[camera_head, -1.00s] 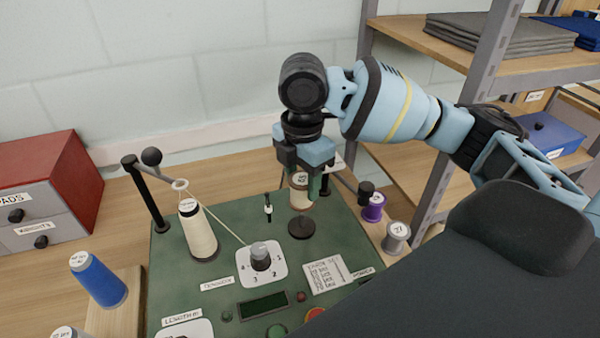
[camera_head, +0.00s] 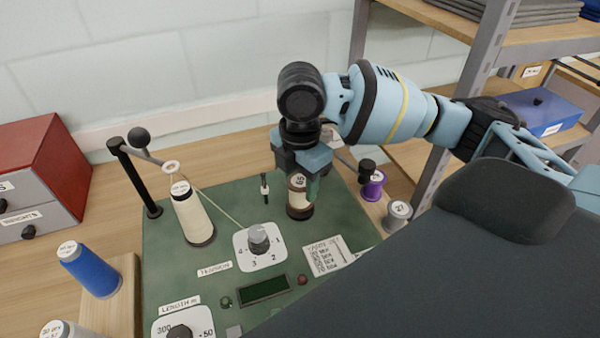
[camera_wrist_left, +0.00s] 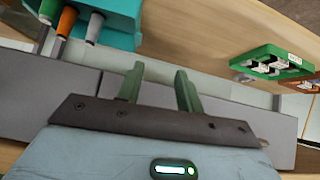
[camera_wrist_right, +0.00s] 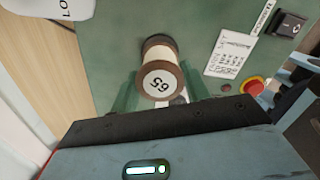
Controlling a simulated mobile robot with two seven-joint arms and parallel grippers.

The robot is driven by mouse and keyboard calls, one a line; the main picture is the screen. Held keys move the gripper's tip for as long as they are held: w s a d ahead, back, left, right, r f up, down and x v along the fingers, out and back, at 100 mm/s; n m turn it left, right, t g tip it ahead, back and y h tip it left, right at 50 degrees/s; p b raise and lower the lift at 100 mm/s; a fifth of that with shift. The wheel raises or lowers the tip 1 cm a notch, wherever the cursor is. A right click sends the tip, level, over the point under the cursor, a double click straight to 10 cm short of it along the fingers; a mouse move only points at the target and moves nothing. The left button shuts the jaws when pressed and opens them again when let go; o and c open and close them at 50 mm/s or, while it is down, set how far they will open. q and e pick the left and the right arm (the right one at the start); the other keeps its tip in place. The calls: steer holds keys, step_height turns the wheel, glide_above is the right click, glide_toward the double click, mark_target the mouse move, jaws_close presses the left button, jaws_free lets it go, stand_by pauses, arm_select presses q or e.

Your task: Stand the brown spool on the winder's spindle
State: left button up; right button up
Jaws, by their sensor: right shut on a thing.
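The brown spool (camera_head: 298,197), with pale thread and a label reading 65 on top, stands upright at the winder's spindle spot on the green panel (camera_head: 225,278). The spindle and its dark base plate are hidden beneath it; I cannot tell if it rests fully on the plate. My right gripper (camera_head: 305,183) points down and is shut on the spool's sides. In the right wrist view the spool (camera_wrist_right: 159,73) sits between the green fingers (camera_wrist_right: 157,92). My left gripper (camera_wrist_left: 160,88) is open and empty, seen only in the left wrist view.
A cream thread cone (camera_head: 194,215) stands left of the tension dial (camera_head: 258,238), its thread running through a guide. A purple spool (camera_head: 372,185) and a grey spool (camera_head: 397,216) stand right of the panel. A blue cone (camera_head: 92,270) is at left; a metal shelf post (camera_head: 462,110) is at right.

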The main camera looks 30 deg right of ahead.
steer(key=shift+f, duration=0.85)
stand_by(0.7)
steer(key=o, duration=1.1)
steer(key=shift+c, duration=0.2)
step_height(320, 180, up, 8)
steer(key=shift+f+p, duration=0.1)
steer(key=shift+p, duration=0.3)
steer(key=shift+s, duration=0.1)
